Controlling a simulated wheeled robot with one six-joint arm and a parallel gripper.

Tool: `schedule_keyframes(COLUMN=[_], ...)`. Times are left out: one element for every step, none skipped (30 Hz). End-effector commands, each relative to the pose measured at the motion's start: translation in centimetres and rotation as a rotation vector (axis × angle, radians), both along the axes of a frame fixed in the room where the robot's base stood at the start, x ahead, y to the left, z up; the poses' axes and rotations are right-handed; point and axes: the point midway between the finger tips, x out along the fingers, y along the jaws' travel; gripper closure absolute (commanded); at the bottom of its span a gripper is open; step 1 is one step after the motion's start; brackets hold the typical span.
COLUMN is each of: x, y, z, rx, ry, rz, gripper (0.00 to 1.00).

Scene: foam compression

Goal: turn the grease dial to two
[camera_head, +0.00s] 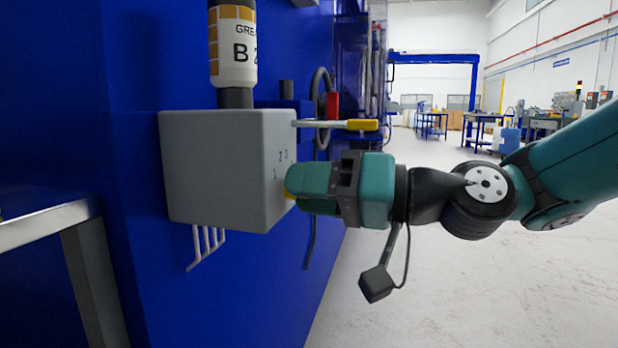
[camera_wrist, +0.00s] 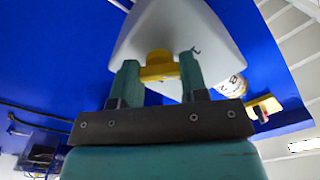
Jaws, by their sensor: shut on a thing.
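The grease unit is a grey box (camera_head: 215,165) on the blue machine wall. Its right face carries printed numbers, of which 2 and 3 can be read in the head view. The yellow dial (camera_head: 289,190) on that face is mostly hidden behind my gripper (camera_head: 292,188). In the wrist view the yellow dial (camera_wrist: 158,66) sits between my two teal fingers (camera_wrist: 158,76), which are shut on it. The grey box (camera_wrist: 185,25) fills the upper middle there. A dark printed mark shows right of the dial; I cannot tell the dial's setting.
A grease bottle (camera_head: 233,50) labelled B 2 stands on top of the box. A lever with a yellow end (camera_head: 362,125) sticks out just above my gripper. Thin grey pipes (camera_head: 206,243) hang below the box. A metal table edge (camera_head: 45,220) is at left. The floor at right is open.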

Motion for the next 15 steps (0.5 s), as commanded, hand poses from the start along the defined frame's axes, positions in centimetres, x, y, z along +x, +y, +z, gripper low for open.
schedule_keyframes(x=[0.09,0.09,0.10,0.09,0.09,0.08,0.08,0.07,0.07,0.07,0.08,0.09,0.08,0.08,0.06], y=[-0.01,-0.01,0.00,0.00,0.01,0.01,0.01,0.02,0.02,0.03,0.02,0.02,0.03,0.04,0.03], z=[0.31,0.30,0.29,0.31,0.34,0.35,0.32,0.29,0.27,0.28,0.27,0.25,0.25,0.24,0.22], rx=[0.011,0.019,0.031,0.039,0.048,0.059,0.067,0.075,0.084,0.092,0.099,0.109,0.115,0.122,0.130], ry=[0.039,0.062,0.094,0.116,0.139,0.168,0.192,0.214,0.242,0.262,0.281,0.307,0.324,0.341,0.362], rz=[-0.002,-0.002,-0.002,-0.003,-0.002,-0.002,-0.001,-0.001,-0.002,-0.001,-0.001,-0.001,-0.001,-0.002,-0.001], gripper=[0.83,0.83,0.83,0.83,0.83,0.83,0.83,0.83,0.83,0.83,0.83,0.83,0.83,0.83,0.83])
